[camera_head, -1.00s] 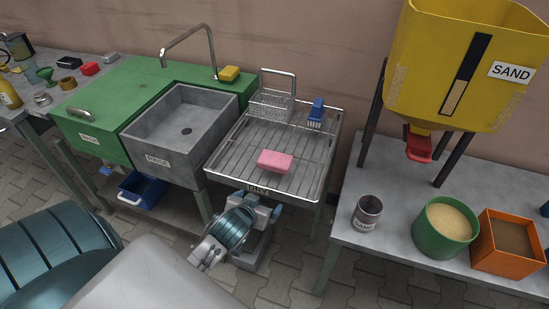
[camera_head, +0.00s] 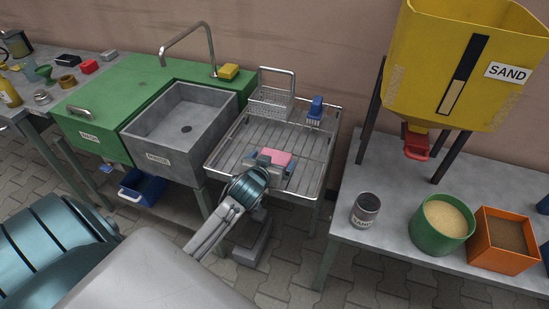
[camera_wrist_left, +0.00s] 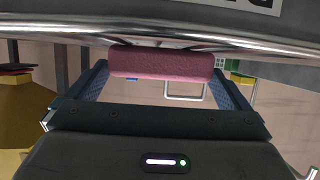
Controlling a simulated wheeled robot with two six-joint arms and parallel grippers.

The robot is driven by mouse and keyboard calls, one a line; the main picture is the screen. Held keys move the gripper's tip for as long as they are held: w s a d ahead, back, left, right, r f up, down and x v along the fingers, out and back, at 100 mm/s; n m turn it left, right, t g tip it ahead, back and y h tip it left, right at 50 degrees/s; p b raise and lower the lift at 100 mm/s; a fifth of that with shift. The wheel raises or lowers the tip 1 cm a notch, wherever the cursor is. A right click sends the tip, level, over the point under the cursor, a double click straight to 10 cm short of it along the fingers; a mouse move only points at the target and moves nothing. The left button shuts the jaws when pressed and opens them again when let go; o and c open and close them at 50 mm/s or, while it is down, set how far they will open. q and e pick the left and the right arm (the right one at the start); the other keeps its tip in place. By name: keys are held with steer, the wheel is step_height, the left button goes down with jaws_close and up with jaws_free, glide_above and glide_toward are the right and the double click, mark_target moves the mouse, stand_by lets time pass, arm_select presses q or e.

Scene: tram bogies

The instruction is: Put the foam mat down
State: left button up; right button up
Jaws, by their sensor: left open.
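A pink foam piece (camera_head: 276,156) lies on the wire drying rack (camera_head: 318,148), near its front; it looks like a small thick block. My left gripper (camera_head: 268,165) is open at the rack's front edge, its blue fingers beside the pink piece. The gripper hides the piece's near side. My right gripper is not in view.
A grey rinse sink (camera_head: 160,155) stands left of the rack. A wire basket (camera_head: 270,105) and a blue brush (camera_head: 315,110) are at the rack's back. The right table holds a can (camera_head: 365,210), a green sand tub (camera_head: 440,228) and an orange box (camera_head: 503,240).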

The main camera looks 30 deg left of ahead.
arm_select(q)
steer(key=shift+w+a+f, duration=0.1)
steer(key=shift+w+f, duration=0.2)
steer(key=shift+w, duration=0.25)
steer(key=c, duration=0.8)
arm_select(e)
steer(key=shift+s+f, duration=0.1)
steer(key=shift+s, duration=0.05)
arm_select(q)
steer(key=shift+o, duration=0.2)
steer(key=shift+r, duration=0.6)
step_height(320, 180, up, 2)
steer(key=s+d+r+b, duration=0.2)
steer(key=s+d, duration=0.6)
steer(key=s, duration=0.5)
steer(key=shift+s+d, duration=0.2)
steer(key=shift+s, duration=0.15)
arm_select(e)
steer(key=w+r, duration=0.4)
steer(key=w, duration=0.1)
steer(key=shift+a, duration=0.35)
